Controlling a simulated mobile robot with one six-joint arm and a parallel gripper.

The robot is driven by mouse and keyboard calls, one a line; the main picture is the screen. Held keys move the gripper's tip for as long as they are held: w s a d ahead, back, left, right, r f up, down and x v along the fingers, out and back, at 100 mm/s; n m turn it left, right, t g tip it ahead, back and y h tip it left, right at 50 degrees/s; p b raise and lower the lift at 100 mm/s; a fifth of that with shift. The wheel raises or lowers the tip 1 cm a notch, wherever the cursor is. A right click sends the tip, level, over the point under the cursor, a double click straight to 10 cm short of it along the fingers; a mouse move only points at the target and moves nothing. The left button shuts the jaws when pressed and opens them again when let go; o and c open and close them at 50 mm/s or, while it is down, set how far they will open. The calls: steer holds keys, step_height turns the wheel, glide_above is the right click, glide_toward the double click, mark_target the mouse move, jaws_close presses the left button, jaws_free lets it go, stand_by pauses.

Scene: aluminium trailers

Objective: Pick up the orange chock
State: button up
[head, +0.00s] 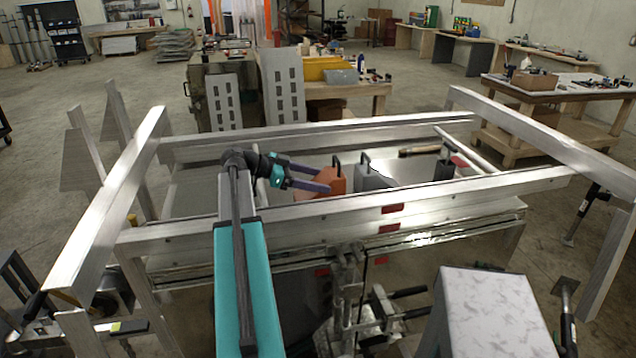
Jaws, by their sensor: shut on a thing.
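The orange chock (334,180) sits inside the aluminium trailer frame, near the middle of its bed, with a dark handle on top. My gripper (322,188) reaches over the near rail from the left. Its dark fingers are shut on the orange chock's left side. The chock's lower part is partly hidden behind the near rail, so I cannot tell whether it touches the bed.
A grey chock (375,180) with a dark handle stands just right of the orange one. A brush (418,150) lies farther back right. The trailer's near rail (440,196) and raised side beams (125,190) bound the bed.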

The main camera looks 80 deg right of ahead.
step_height(320, 180, up, 10)
steer(key=b, duration=0.3)
stand_by(0.5)
